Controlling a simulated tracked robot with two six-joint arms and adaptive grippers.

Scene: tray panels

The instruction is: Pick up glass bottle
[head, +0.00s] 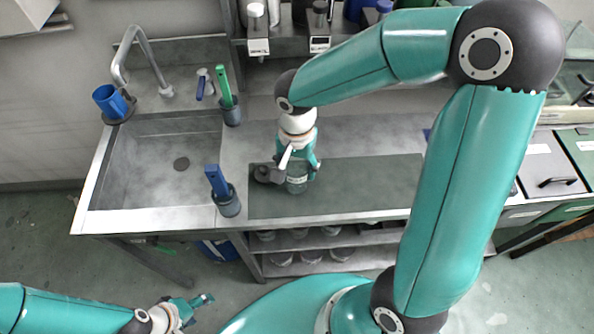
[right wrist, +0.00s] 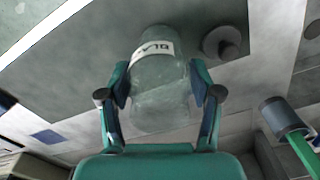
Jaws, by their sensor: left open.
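The glass bottle (head: 297,184) is a clear greenish jar with a white label, over the dark mat (head: 375,183) on the steel counter. My right gripper (head: 298,165) comes down on it from above. In the right wrist view the bottle (right wrist: 160,100) sits between the two fingers of my right gripper (right wrist: 160,95), whose pads press against its sides. I cannot tell whether its base touches the mat. My left gripper (head: 203,308) is open and empty at the lower left, over the floor in front of the counter.
A dark round object (head: 268,174) lies close left of the bottle. The sink (head: 150,165) is at the left, with a blue mug (head: 109,101) on its back corner. Holders with a green brush (head: 224,88) and a blue-handled tool (head: 217,182) flank it. The mat's right part is clear.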

